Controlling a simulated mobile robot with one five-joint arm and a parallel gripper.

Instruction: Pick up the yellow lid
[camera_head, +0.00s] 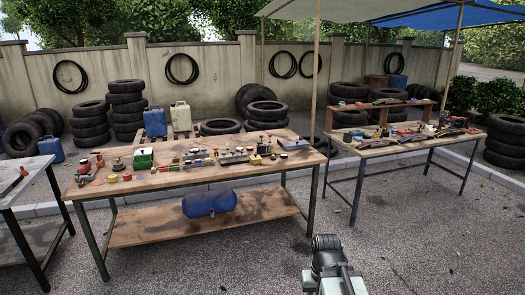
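Small parts lie scattered along the wooden top of the middle workbench (215,179). A small yellowish piece (263,148) stands toward its right end. It is too small to tell whether this is the yellow lid, and I cannot make out a lid for certain elsewhere. My arm comes in at the bottom edge, right of centre, and its dark end (327,243) is well apart from the bench and its parts. I cannot make out fingers or whether they are open, and no held thing shows.
A green box (143,159) stands at the bench's left part. A blue tank (210,203) lies on its lower shelf. A second bench (375,152) stands right, a grey table (22,167) left. Stacked tyres (127,108) line the wall. The gravel in front is clear.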

